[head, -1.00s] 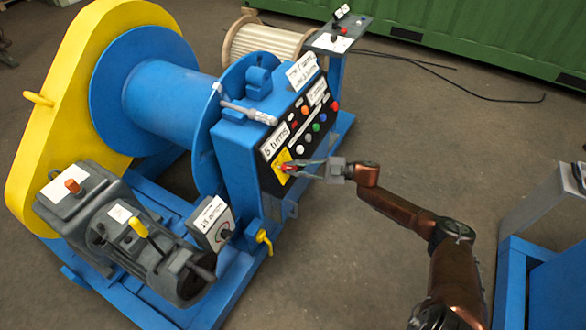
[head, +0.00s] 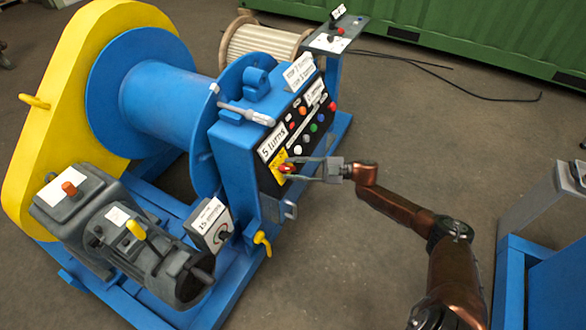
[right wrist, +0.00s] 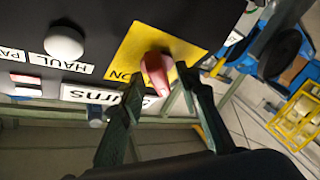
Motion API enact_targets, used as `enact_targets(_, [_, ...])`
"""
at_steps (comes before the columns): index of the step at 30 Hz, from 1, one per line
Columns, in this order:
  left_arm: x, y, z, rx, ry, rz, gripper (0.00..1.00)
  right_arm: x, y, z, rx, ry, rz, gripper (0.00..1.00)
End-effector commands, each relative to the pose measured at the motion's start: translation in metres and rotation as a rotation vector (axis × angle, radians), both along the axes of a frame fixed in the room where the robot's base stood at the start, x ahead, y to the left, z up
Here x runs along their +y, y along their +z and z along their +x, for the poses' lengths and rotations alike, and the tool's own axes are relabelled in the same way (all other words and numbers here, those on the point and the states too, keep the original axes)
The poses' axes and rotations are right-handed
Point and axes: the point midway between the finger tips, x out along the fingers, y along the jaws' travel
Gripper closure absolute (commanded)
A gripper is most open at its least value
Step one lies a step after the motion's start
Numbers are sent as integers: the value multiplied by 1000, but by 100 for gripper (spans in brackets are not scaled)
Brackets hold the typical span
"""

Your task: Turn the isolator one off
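The isolator is a red rotary knob (head: 286,168) on a yellow plate at the lower left of the black control panel (head: 318,110). In the right wrist view the red knob (right wrist: 157,72) points down toward my gripper, with "ON" lettering beside it on the yellow plate (right wrist: 190,50). My right gripper (head: 294,169) is at the panel, with its fingers apart. In the right wrist view the fingertips (right wrist: 160,82) stand on either side of the knob, with a small gap visible at the right finger. My left gripper is not in view.
Other buttons sit close by on the panel, including a white one (right wrist: 63,42). A yellow handle (head: 262,241) and a small dial box (head: 212,226) are below left. The blue winch drum (head: 165,95) is behind.

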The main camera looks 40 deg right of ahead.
Motion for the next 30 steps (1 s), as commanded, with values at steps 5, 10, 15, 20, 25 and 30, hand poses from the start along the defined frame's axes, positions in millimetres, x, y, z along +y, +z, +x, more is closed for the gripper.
enact_targets(5, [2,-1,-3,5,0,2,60,-5,0,-4,1,-1,0,70])
enact_targets(10, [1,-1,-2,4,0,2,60,-24,-1,-22,4,-3,-1,70])
enact_targets(15, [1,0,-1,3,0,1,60,-51,-1,-47,4,-3,-1,70])
enact_targets(20, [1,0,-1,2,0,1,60,-72,0,-66,2,-2,-1,70])
enact_targets(25, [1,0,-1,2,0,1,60,-85,0,-78,0,-1,0,70])
enact_targets(30, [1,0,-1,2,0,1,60,-89,0,-82,0,-1,0,70])
